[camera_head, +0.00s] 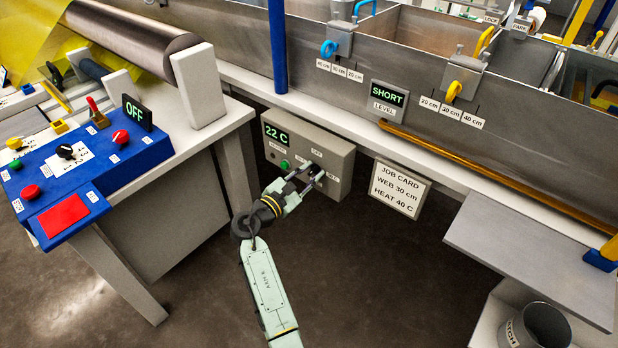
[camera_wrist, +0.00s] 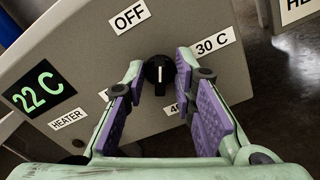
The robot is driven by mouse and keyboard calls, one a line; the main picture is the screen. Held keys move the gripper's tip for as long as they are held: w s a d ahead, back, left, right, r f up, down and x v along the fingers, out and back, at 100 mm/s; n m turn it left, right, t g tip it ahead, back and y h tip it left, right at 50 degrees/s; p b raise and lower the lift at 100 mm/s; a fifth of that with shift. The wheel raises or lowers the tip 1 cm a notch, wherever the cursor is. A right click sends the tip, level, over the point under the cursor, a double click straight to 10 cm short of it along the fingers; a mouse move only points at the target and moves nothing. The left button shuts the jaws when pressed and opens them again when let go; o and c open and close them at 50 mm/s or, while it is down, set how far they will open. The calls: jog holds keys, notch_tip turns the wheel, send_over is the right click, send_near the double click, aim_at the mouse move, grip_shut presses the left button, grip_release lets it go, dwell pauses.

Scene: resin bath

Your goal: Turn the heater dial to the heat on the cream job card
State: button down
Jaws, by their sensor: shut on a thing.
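The heater box (camera_head: 335,160) hangs under the bath's edge, with a lit display (camera_head: 276,134) reading 22 C. Its black dial (camera_wrist: 158,72) has a white line pointing down in the wrist view, towards a partly hidden label (camera_wrist: 172,109) starting with 40. The OFF label (camera_wrist: 130,16) is above the dial and the 30 C label (camera_wrist: 213,41) is to its right. Another label on the left is mostly hidden by a finger. My gripper (camera_wrist: 157,82) is shut on the dial, one finger on each side. The cream job card (camera_head: 400,188) reads WEB 30 cm, HEAT 40 C.
A blue control panel (camera_head: 130,158) with an OFF display stands at left. Above the heater runs the grey bath wall (camera_head: 340,88) with a SHORT level display (camera_head: 388,94). A grey shelf (camera_head: 530,250) and a bucket (camera_head: 540,325) stand at lower right. Floor around my arm is clear.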

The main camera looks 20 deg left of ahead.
jog(key=m+b, duration=0.1)
jog(key=m, duration=0.1)
jog(key=m+b, duration=0.1)
jog(key=shift+f+m+b, duration=0.25)
jog(key=shift+m+b, duration=0.05)
jog(key=shift+m, duration=0.1)
jog(key=m+b, duration=0.3)
jog(key=m, duration=0.1)
jog(key=m+b, duration=0.7)
jog(key=shift+d+f+m+b, duration=0.1)
jog(key=shift+f+m+b, duration=0.15)
jog(key=shift+m+b, duration=0.15)
jog(key=m+b, duration=0.3)
jog(key=shift+m+b, duration=0.3)
jog(key=shift+b, duration=0.05)
jog(key=m+b, duration=0.3)
jog(key=shift+f+m+b, duration=0.1)
jog(key=shift+m+b, duration=0.2)
jog(key=shift+b, duration=0.05)
jog(key=m+b, duration=0.4)
jog(key=shift+r+m+b, duration=0.2)
jog(key=shift+m+b, duration=1.05)
jog(key=shift+m, duration=0.35)
